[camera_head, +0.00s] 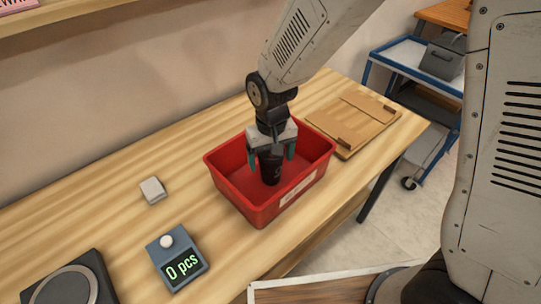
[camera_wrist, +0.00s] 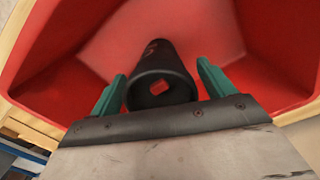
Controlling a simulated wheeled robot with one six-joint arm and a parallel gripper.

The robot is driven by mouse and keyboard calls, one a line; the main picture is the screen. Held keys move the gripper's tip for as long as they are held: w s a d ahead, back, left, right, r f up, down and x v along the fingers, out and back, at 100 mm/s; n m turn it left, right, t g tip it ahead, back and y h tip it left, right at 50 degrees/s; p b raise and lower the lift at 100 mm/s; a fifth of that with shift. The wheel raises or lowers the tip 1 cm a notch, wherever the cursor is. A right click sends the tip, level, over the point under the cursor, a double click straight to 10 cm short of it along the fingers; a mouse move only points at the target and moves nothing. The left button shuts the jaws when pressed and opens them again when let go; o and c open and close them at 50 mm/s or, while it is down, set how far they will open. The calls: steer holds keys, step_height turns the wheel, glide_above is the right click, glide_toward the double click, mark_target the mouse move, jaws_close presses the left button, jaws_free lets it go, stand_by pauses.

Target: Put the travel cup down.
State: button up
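The travel cup (camera_head: 270,170) is black and stands roughly upright inside a red bin (camera_head: 224,190) on the wooden bench. Its base looks to be at the bin floor, though contact is hard to tell. My gripper (camera_head: 272,158) points down into the bin, with its two green fingers on either side of the cup. In the wrist view, the cup (camera_wrist: 152,62) shows its round rim between the fingers of my gripper (camera_wrist: 161,72). Narrow gaps appear between fingers and cup, so the gripper looks slightly open around it.
A wooden board (camera_head: 352,122) lies right of the bin. A small light block (camera_head: 152,189), a counter reading "0 pcs" (camera_head: 178,259) and a dark round-topped device (camera_head: 68,284) are to the left. A blue cart (camera_head: 400,62) stands beyond the bench. Bin walls surround my fingers.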

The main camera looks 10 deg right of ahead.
step_height(320, 180, up, 12)
steer(key=s+d+r, duration=0.3)
steer(key=d+r, duration=0.2)
steer(key=d, duration=0.2)
steer(key=s+d+r+m+t, duration=0.1)
steer(key=s+d+r+m, duration=0.2)
steer(key=s+d, duration=1.1)
steer(key=s+r, duration=0.2)
steer(key=s, duration=0.1)
steer(key=shift+s, duration=0.2)
steer(key=shift+d, duration=0.1)
stand_by(0.4)
